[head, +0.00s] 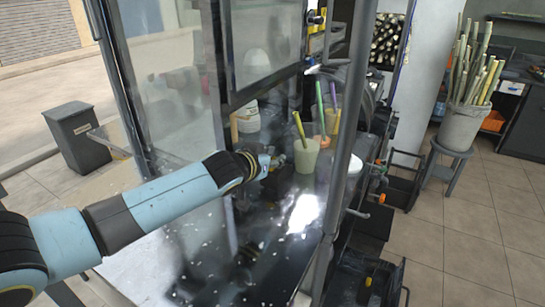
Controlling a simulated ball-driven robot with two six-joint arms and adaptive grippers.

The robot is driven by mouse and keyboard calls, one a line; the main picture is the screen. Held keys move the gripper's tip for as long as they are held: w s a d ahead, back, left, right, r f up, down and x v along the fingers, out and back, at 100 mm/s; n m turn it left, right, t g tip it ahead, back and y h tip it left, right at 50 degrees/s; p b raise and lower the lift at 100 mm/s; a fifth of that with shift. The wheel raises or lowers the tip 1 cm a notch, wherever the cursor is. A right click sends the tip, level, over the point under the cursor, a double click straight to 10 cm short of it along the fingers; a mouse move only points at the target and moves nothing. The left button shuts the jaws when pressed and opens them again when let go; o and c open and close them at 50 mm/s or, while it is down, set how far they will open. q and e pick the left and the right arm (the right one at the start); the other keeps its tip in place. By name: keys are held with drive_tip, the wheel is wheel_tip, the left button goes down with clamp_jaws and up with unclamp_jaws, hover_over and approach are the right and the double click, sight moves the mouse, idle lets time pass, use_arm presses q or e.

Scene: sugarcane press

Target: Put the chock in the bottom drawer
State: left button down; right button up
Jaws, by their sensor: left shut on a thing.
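My left gripper (270,162) reaches in from the left over the dark counter of the press stall. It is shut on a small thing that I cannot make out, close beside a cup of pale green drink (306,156). I cannot tell whether this thing is the chock. At the lower right, a low black drawer (397,285) stands open, with a small yellow thing (368,281) in or on it. Another open dark drawer or rack (400,187) is above and behind it. My right gripper is not in view.
A glass panel in a metal frame (345,130) stands beside my left arm. More cups with straws (331,118) stand behind the green cup. A bucket of sugarcane (463,124) sits on a stool at the right. The tiled floor (460,230) at right is clear.

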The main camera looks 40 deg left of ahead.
use_arm(q)
drive_tip(key=c, duration=1.5)
unclamp_jaws()
drive_tip(key=shift+f, duration=0.1)
drive_tip(key=o, duration=0.4)
drive_tip(key=shift+c, duration=0.2)
